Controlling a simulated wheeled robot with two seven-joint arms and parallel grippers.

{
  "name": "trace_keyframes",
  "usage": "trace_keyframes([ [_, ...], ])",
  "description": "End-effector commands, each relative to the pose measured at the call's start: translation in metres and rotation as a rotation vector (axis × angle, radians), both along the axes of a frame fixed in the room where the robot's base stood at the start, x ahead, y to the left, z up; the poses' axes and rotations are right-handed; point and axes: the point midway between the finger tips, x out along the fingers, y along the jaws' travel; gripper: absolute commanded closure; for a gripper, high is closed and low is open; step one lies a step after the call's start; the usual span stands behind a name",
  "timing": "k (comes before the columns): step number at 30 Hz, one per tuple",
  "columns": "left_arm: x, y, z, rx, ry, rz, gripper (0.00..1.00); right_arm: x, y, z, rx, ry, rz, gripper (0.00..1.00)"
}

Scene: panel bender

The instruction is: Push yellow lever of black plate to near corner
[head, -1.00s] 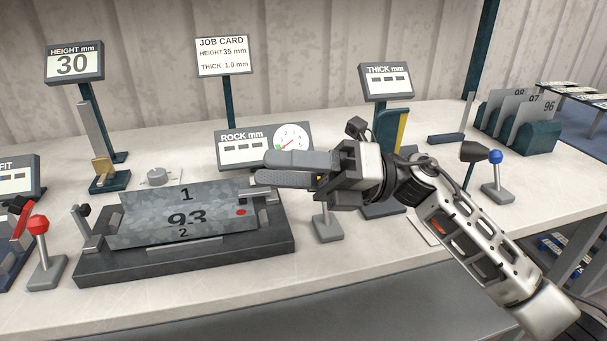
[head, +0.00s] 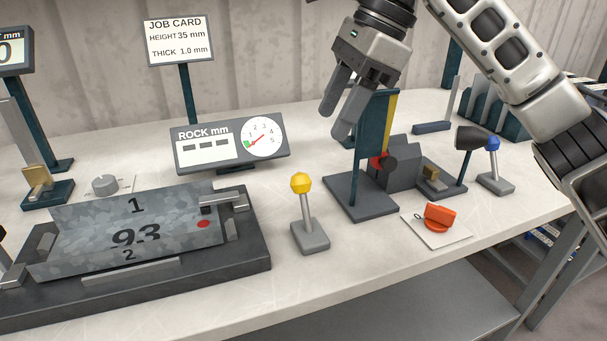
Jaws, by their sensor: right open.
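The yellow lever (head: 302,184) has a yellow knob on a grey stem. It rises from a small grey base (head: 310,237) and leans slightly left at the top. The black plate (head: 258,248) is a dark base to its left and carries a grey mottled sheet (head: 165,225) marked 1, 93 and 2. My right gripper (head: 342,112) is open and empty, fingers pointing down, above and behind the yellow lever and apart from it. It hangs in front of the upper part of the teal thickness post. My left gripper is out of view.
The dark post base (head: 362,200) stands right of the lever. An orange-red knob (head: 440,216) on a white card and a blue-knobbed lever (head: 491,144) lie further right. The dial display (head: 228,145) is behind. The table front before the lever (head: 310,280) is clear.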

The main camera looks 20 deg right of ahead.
Motion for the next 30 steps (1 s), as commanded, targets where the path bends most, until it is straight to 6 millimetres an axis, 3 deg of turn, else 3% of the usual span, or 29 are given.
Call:
trace_keyframes([
  [9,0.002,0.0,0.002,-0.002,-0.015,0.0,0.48,0.007,0.026,-0.066,0.001,0.005,0.001,0.48],
  [15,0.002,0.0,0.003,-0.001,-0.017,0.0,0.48,0.01,0.038,-0.092,0.001,0.003,0.001,0.48],
  [29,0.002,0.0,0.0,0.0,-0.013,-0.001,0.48,0.012,0.042,-0.102,0.002,0.001,0.001,0.48],
  [30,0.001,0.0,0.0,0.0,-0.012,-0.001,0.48,0.012,0.042,-0.102,0.002,0.001,0.001,0.59],
])
